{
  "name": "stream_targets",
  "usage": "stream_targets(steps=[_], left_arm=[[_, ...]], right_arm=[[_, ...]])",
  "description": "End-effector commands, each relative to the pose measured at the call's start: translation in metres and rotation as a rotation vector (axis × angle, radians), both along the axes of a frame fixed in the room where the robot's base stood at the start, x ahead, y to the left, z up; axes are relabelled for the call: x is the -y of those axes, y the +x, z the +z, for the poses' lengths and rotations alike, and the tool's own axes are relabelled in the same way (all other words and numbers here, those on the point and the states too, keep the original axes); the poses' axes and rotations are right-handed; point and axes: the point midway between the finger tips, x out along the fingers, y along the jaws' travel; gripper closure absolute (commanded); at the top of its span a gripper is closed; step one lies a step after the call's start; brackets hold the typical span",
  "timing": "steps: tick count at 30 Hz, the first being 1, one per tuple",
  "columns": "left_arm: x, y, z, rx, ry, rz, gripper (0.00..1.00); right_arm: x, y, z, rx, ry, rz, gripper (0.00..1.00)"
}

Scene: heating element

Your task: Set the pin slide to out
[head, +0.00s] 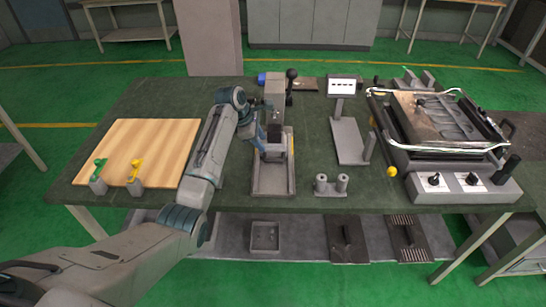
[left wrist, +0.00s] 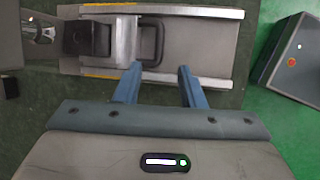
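The pin slide is a grey metal fixture (head: 273,182) on the green table, with a raised block at its back and a flat railed bed in front. In the left wrist view its bed (left wrist: 195,45) runs across the top, with a dark block and a dark loop handle (left wrist: 152,42) at its left part. My left gripper (head: 265,150) is over the fixture. In the left wrist view its two blue fingers (left wrist: 160,80) are apart with nothing between them. The fingertips are close to the handle; contact cannot be told. My right gripper is not in view.
A wooden board (head: 150,142) with green and yellow clips lies on the left. A small two-post holder (head: 331,186) and a stand with a display (head: 346,88) are to the right of the fixture. A large press-like machine (head: 440,125) fills the right side.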

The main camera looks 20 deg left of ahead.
Motion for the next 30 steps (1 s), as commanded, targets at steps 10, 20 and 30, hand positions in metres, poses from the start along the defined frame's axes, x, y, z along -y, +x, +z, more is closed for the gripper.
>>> stream_targets(steps=[10,20,30], left_arm=[[0.017,0.014,-0.041,-0.009,-0.006,0.005,0.64],[0.032,0.028,-0.087,-0.004,-0.004,0.005,0.64],[0.034,0.031,-0.097,-0.001,-0.002,0.004,0.64]], right_arm=[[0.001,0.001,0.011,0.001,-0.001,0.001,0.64],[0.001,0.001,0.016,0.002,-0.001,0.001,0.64],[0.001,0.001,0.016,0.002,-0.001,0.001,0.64]])
